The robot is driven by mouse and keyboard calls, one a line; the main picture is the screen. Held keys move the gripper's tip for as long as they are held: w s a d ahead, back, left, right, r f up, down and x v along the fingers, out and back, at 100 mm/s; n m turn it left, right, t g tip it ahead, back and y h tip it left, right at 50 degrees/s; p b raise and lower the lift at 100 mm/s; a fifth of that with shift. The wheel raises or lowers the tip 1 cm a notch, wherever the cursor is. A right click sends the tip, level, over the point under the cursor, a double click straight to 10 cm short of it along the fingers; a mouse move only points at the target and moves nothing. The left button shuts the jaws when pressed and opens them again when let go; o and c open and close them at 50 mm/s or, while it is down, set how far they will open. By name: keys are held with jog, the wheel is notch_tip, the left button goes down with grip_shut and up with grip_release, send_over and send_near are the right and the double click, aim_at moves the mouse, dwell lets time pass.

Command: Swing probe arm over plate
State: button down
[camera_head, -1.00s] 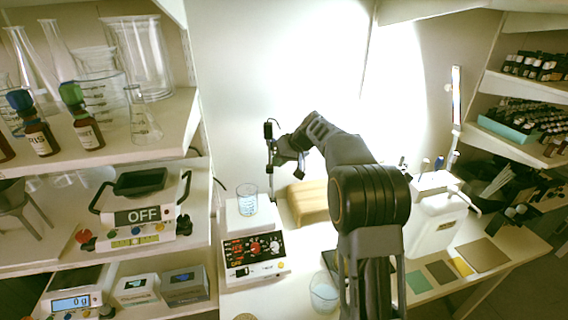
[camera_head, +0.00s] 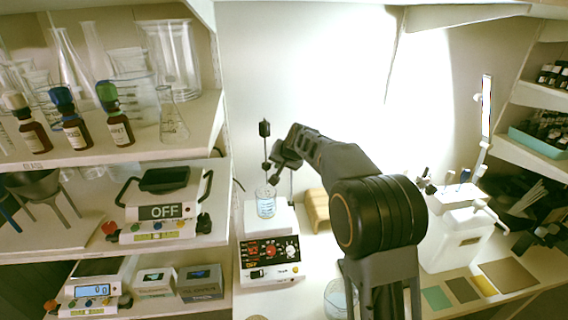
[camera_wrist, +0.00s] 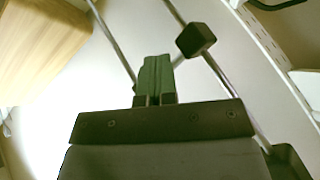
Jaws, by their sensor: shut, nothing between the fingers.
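The hot plate (camera_head: 270,262) has a white top plate (camera_head: 284,215) and a control panel with red displays. A beaker of bluish liquid (camera_head: 265,207) stands on the plate. The probe arm, with a black block (camera_head: 264,129) on a thin rod, hangs upright in line with the beaker; its lower end appears at the beaker mouth. The block (camera_wrist: 196,39) and thin metal rods also show in the wrist view. My gripper (camera_head: 273,168) is beside the probe rod, above the plate. In the wrist view its fingers (camera_wrist: 157,78) are together and empty; whether they touch a rod I cannot tell.
A glass beaker (camera_head: 338,299) stands in front, partly behind my arm.

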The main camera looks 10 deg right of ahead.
jog(key=shift+a+r, duration=0.1)
jog(key=shift+a, duration=0.05)
dwell(0.5)
jog(key=s+d+r+b, duration=0.2)
jog(key=s+r+b, duration=0.3)
jog(key=s, duration=0.4)
jog(key=s+d+f+n+g+h, duration=0.1)
jog(key=s+f, duration=0.3)
jog(key=s, duration=0.5)
jog(key=s+d+f+n+g+h+p, duration=0.1)
jog(key=s+f, duration=0.3)
jog(key=s, duration=0.5)
jog(key=s+d+f+n+g+h+p, duration=0.1)
jog(key=s+d+f, duration=0.2)
jog(key=s, duration=0.6)
jog(key=shift+s+f+n+g, duration=0.3)
jog(key=shift+f+n+g, duration=0.1)
jog(key=shift+f, duration=0.3)
